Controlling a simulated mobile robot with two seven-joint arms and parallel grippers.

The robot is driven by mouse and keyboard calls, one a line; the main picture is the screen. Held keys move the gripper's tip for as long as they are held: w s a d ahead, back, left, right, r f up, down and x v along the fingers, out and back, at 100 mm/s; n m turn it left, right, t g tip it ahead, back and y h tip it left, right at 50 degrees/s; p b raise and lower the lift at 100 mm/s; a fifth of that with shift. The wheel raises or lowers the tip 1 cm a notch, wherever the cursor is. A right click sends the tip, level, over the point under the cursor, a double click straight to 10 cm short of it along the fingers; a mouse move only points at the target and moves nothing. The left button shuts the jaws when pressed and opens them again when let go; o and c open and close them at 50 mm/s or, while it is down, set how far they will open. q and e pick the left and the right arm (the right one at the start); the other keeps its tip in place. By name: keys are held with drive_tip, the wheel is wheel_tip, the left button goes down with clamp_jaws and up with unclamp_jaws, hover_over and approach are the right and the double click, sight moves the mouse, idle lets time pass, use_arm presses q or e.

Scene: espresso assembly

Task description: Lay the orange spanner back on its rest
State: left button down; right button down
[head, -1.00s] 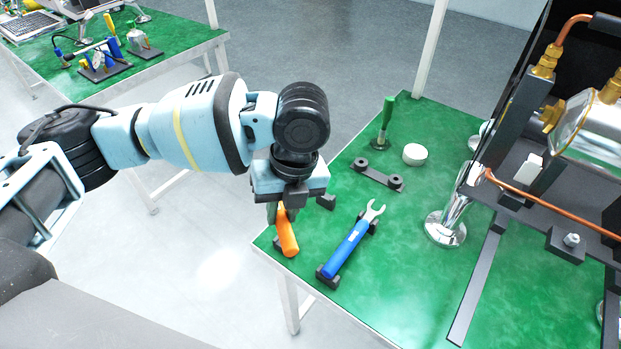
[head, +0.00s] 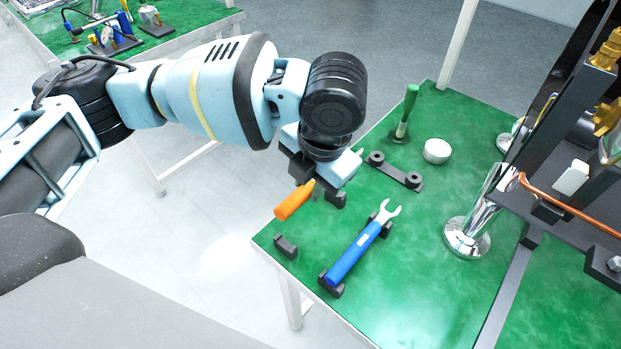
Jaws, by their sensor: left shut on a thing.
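The orange spanner (head: 294,202) is in my left gripper (head: 316,187), which is shut on it. Only its orange handle shows, pointing down-left; the rest of it is hidden by the gripper. The spanner's rest is a pair of black blocks at the table's left edge. The near block (head: 285,246) is bare, with the handle's end apart from it in the picture. The far block (head: 336,199) is just beside the gripper. I cannot tell the spanner's exact height above them. My right gripper is not in view.
A blue spanner (head: 357,254) lies on black blocks just right of the empty near block. Behind are a black two-knob bar (head: 397,171), a green-handled tool (head: 405,112) and a white round piece (head: 437,150). A chrome post (head: 468,238) and the machine stand right.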

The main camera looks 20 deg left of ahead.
use_arm(q)
drive_tip(key=shift+r+p, duration=0.15)
drive_tip(key=shift+p, duration=0.2)
drive_tip(key=shift+s+f, duration=0.1)
drive_tip(key=shift+f, duration=0.8)
drive_tip(key=shift+s+d+b+x, duration=0.1)
drive_tip(key=shift+d+x, duration=0.1)
drive_tip(key=shift+x, duration=0.85)
drive_tip(key=shift+s+d+b+x, duration=0.1)
drive_tip(key=shift+d+b+x, duration=0.1)
drive_tip(key=shift+x, duration=0.8)
drive_tip(key=shift+d+b+x, duration=0.1)
drive_tip(key=shift+d+x, duration=0.1)
drive_tip(key=shift+x, duration=0.85)
drive_tip(key=shift+f, duration=0.1)
drive_tip(key=shift+p, duration=0.75)
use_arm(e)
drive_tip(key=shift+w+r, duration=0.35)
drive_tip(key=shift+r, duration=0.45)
use_arm(q)
drive_tip(key=shift+f, duration=0.4)
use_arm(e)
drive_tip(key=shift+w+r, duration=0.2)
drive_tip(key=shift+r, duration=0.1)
use_arm(q)
drive_tip(key=shift+f+p, duration=0.15)
drive_tip(key=shift+p, duration=0.15)
drive_tip(key=c, duration=1.1)
unclamp_jaws()
drive_tip(key=shift+c, duration=0.2)
